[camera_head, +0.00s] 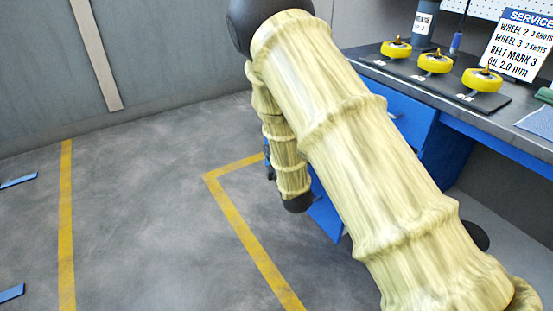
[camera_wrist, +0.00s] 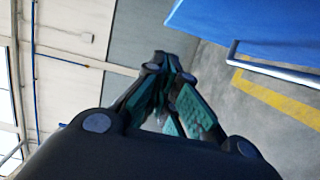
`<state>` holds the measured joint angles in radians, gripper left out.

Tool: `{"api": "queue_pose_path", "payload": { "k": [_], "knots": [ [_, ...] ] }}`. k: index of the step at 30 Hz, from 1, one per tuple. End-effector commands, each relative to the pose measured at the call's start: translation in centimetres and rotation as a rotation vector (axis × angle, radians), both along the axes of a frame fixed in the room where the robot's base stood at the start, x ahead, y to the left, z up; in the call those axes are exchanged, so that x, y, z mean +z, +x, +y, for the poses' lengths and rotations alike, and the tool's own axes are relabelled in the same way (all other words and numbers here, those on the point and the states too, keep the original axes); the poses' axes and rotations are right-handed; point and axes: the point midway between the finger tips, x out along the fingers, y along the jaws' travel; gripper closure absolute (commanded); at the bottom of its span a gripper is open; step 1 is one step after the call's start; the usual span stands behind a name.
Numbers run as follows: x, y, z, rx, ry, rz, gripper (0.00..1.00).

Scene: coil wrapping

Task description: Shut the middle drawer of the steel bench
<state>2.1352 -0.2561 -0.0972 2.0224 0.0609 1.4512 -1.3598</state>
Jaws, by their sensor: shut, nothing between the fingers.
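The steel bench has a dark top (camera_head: 365,67) and stands at the right in the head view. A blue drawer front (camera_head: 408,117) shows under its top. Another blue panel (camera_head: 325,217) shows lower down, partly hidden behind my arm; I cannot tell which drawer it belongs to or how far out it stands. In the wrist view a blue panel (camera_wrist: 255,25) with a metal bar handle (camera_wrist: 275,67) is at the upper right. My gripper (camera_wrist: 163,68) is shut and empty, left of the handle and apart from it in the picture. My arm hides most of the bench front.
Several yellow wheels (camera_head: 434,63) stand on dark plates on the bench top, beside a service sign (camera_head: 518,45) and a dark bottle (camera_head: 424,22). Yellow lines (camera_head: 250,235) mark the grey floor. The floor left of the bench is mostly clear.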

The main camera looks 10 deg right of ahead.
Motion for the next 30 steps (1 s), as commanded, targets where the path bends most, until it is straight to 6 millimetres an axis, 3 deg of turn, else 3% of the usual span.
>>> {"api": "queue_pose_path", "payload": {
  "k": [6, 15, 30],
  "knots": [
    [-0.1, 3.2, -0.4, -0.004, 0.002, -0.001, 1.0],
    [-0.1, 4.1, -3.1, -0.002, 0.001, 0.001, 1.0],
    [0.0, 4.3, -3.6, -0.001, 0.001, 0.001, 1.0]
  ]
}}
